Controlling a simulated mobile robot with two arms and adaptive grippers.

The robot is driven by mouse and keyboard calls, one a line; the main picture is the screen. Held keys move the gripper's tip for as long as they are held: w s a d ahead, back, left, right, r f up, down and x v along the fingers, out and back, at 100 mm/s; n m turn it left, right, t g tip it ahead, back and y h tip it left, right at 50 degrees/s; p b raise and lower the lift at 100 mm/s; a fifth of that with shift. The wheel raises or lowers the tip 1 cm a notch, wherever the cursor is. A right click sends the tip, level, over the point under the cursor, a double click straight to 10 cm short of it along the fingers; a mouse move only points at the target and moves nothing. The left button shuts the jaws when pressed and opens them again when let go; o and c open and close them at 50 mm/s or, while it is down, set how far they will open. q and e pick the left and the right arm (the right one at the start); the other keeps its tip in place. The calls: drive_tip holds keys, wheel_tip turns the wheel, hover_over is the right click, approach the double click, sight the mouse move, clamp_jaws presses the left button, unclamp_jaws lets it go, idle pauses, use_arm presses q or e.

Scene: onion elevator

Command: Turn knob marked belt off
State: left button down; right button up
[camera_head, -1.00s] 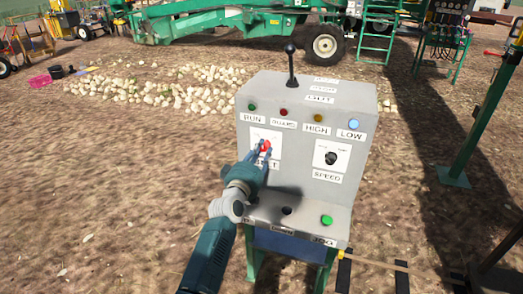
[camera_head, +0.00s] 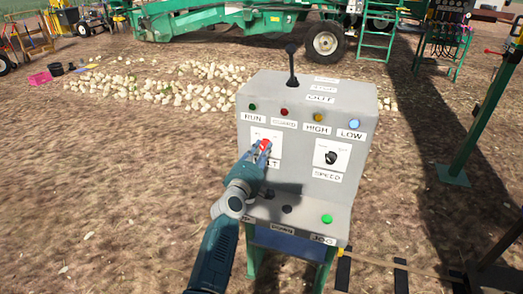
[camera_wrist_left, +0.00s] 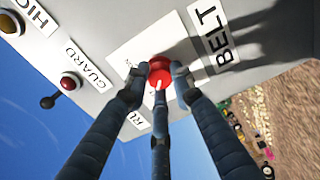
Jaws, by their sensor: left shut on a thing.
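The red belt knob (camera_head: 264,145) sits on a white plate on the front of the grey control box (camera_head: 355,100). In the left wrist view the red knob (camera_wrist_left: 159,73) shows a white pointer line, and the BELT label (camera_wrist_left: 214,37) is beside it. My left gripper (camera_head: 261,152) is shut on the knob. In the left wrist view its fingers (camera_wrist_left: 160,82) are around the knob, touching its sides. The head view shows the knob partly covered by the fingers. My right gripper is in neither view.
The black speed knob (camera_head: 331,157) is to the right on the same panel. A black lever (camera_head: 291,65) stands on top. A green button (camera_head: 327,219) and a dark button (camera_head: 287,209) are on the lower ledge. Onions (camera_head: 190,85) lie on the ground behind.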

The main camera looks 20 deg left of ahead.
use_arm(q)
drive_tip(key=shift+d+f, duration=0.4)
drive_tip(key=c, duration=1.5)
unclamp_jaws()
drive_tip(key=shift+o, duration=0.2)
drive_tip(key=shift+r, duration=0.2)
drive_tip(key=s, duration=0.7)
drive_tip(key=shift+s+a, duration=0.15)
drive_tip(key=shift+s, duration=0.1)
